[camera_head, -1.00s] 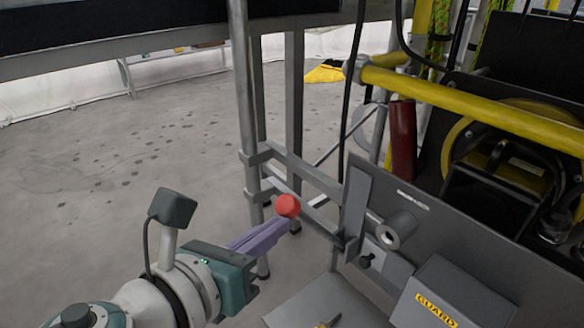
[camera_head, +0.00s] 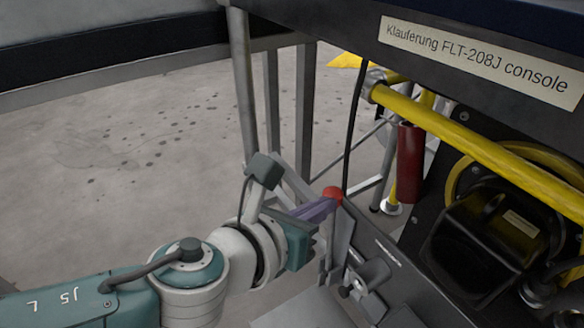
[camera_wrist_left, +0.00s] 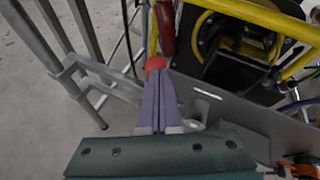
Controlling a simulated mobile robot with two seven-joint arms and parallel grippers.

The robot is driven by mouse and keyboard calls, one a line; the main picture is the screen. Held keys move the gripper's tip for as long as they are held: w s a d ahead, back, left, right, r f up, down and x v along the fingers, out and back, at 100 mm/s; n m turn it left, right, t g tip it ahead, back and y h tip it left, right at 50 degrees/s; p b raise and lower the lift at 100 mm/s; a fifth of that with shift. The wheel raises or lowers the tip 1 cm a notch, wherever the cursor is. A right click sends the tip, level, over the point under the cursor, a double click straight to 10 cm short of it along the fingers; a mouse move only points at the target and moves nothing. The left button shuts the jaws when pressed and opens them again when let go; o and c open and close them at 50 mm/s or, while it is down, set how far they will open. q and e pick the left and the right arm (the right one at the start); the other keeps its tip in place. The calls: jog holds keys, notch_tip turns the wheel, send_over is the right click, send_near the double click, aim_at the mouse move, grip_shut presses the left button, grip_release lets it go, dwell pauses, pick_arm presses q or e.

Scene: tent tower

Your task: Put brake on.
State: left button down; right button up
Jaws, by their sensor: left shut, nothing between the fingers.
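A red ball knob (camera_head: 333,194) shows at the tips of my left gripper (camera_head: 324,206), beside the grey console panel (camera_head: 375,247). Its shaft is hidden, so I cannot tell what carries it. In the left wrist view the red knob (camera_wrist_left: 155,62) is straight beyond the purple fingers of my left gripper (camera_wrist_left: 158,75). These fingers are shut together with nothing between them. They overlap the knob's lower edge, and I cannot tell whether they touch it. No label reading brake is visible. My right gripper is out of view.
A thick yellow rail (camera_head: 470,140) and a dark red cylinder (camera_head: 409,165) stand beyond the panel. A grey post (camera_head: 243,85) and frame legs rise behind my gripper. A labelled console edge (camera_head: 475,50) overhangs at top right. Open floor (camera_head: 110,150) lies left.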

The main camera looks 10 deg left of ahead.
pick_arm(q)
jog(key=shift+w+d+r, duration=0.15)
jog(key=shift+w+d, duration=0.6)
jog(key=shift+d, duration=0.05)
